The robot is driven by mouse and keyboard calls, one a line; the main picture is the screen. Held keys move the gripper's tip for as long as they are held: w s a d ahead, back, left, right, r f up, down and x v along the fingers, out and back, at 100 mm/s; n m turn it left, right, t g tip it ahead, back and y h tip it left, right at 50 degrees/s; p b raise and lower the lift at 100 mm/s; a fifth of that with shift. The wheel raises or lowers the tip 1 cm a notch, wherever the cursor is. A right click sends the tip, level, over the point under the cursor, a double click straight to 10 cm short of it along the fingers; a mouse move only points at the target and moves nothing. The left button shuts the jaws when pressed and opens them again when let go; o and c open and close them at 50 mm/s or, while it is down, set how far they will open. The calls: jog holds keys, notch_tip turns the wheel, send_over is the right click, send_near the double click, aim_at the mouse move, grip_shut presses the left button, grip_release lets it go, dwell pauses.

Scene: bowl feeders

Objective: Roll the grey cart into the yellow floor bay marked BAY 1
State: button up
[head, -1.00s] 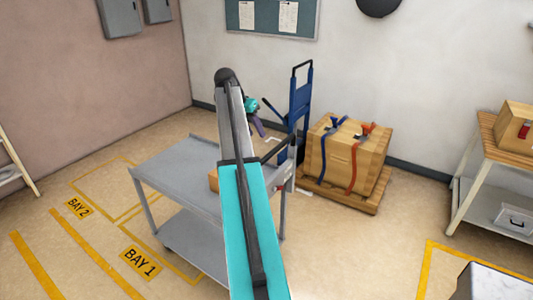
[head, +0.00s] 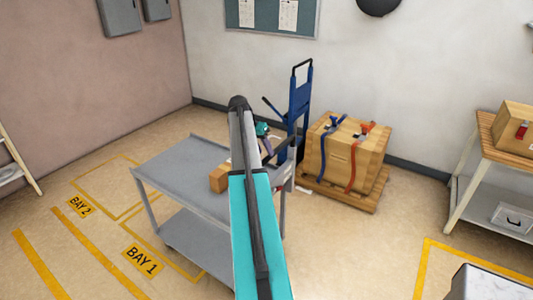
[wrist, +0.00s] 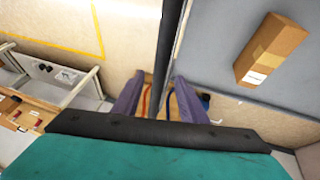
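The grey cart (head: 180,165) stands left of centre in the head view, with a lower shelf and a cardboard box (head: 219,178) on its top. Its dark handle (head: 285,150) is at the right end, partly behind my arm. The floor label BAY 1 (head: 141,260) and yellow lines lie at the cart's front left; the cart hides part of the outline. My gripper (head: 268,146) is by the handle end. In the wrist view, its purple fingers (wrist: 160,85) are apart, with a dark bar (wrist: 170,45), apparently the handle, between them and gaps on both sides.
BAY 2 (head: 79,206) is marked farther left. A blue hand truck (head: 300,105) and a strapped crate (head: 345,155) on a pallet stand behind the handle end. A wooden-topped table (head: 490,130) is at right. Open floor lies right of the cart.

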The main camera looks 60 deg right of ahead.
aim_at(268, 156)
jog(key=shift+p+x, duration=0.55)
jog(key=shift+x, duration=1.3)
grip_shut()
